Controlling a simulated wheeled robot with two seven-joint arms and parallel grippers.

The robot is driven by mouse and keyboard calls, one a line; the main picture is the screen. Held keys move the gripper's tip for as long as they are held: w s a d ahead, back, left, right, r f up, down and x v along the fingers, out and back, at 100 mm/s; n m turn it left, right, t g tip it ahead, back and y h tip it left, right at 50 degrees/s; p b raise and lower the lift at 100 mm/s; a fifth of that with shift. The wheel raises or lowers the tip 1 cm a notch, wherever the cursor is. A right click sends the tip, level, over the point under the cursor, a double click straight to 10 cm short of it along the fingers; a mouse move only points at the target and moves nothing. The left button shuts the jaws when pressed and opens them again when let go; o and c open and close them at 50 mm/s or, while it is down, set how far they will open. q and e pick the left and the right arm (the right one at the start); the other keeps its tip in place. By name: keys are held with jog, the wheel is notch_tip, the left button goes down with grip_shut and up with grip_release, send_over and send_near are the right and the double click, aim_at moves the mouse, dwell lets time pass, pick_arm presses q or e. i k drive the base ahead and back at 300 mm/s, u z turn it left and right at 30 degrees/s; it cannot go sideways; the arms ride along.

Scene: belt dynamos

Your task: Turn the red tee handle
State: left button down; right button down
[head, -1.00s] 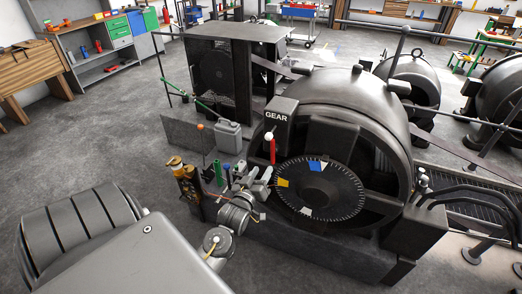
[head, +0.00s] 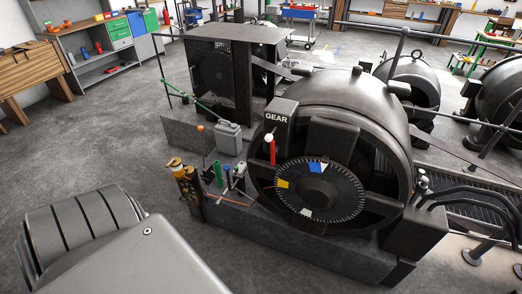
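No clear red tee shape can be made out. A red upright handle (head: 272,153) with a pale knob on top hangs under the box marked GEAR (head: 277,116), on the front of the large dark dynamo (head: 345,110). A thin orange-red rod (head: 234,200) lies low across the base beside a green handle (head: 218,174) and a blue-topped lever (head: 226,176). I cannot tell whether either red part is the tee handle. Neither gripper is in view, and nothing covers these handles.
A dial (head: 318,189) with yellow, blue and white marks faces front. An orange-knobbed lever (head: 201,140), a grey can (head: 229,138) and a brass-coloured part (head: 181,172) stand left of the dynamo. Dark curved pipes (head: 470,195) are at right. The floor (head: 110,135) at left is clear.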

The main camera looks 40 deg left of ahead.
aim_at(275, 149)
jog(key=z, duration=2.05)
jog(key=k, duration=0.9)
jog(key=u, duration=1.45)
